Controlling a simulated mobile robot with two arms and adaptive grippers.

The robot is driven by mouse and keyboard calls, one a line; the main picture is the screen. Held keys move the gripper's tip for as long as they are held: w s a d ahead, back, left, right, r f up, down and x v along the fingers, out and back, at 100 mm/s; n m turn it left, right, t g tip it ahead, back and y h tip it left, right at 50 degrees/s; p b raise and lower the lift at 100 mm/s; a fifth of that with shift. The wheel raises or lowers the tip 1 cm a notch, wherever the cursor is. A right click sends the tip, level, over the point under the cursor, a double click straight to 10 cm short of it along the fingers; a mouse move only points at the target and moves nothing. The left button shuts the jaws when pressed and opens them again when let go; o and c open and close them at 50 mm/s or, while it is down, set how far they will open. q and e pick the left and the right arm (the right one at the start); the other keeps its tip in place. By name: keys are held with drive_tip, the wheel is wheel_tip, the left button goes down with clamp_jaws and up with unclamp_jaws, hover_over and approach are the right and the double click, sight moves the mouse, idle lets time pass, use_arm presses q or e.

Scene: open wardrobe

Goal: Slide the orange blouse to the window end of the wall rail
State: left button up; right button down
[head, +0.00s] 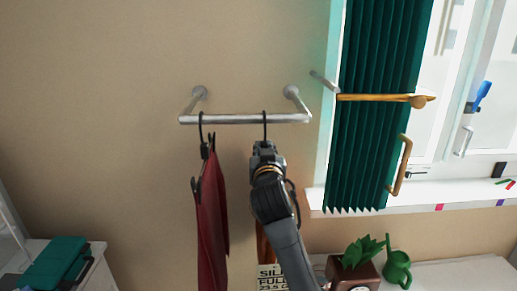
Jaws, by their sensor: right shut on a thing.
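The wall rail (225,119) is a short metal bar on two wall brackets, with its right end toward the window. My right gripper (264,146) is shut on a dark hanger just below its hook (264,126). The hook hangs on the rail right of the middle, with bare rail between it and the right bracket. A strip of the orange blouse (262,243) shows beneath, beside my arm. Most of the blouse is hidden behind my gripper and arm. My left gripper is not in view.
A dark red garment (212,225) hangs on the rail at the left. A green curtain (370,110) with a wooden rod (375,98) stands right of the rail, before the window. A potted plant (354,272) and a green watering can (397,268) stand below right.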

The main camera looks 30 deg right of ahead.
drive_tip(key=shift+s+d+p, duration=0.15)
drive_tip(key=shift+s+d, duration=0.35)
drive_tip(key=shift+d, duration=0.3)
drive_tip(key=shift+s+d+p, duration=0.2)
drive_tip(key=shift+s+d, duration=0.3)
drive_tip(key=shift+d, duration=0.3)
drive_tip(key=shift+s+d+p, duration=0.15)
drive_tip(key=shift+s+d, duration=0.35)
drive_tip(key=shift+d, duration=0.3)
drive_tip(key=c, duration=1.2)
unclamp_jaws()
drive_tip(key=shift+o, duration=0.2)
drive_tip(key=shift+f, duration=0.1)
drive_tip(key=v, duration=0.7)
drive_tip(key=shift+a, duration=0.15)
drive_tip(key=shift+s, duration=0.15)
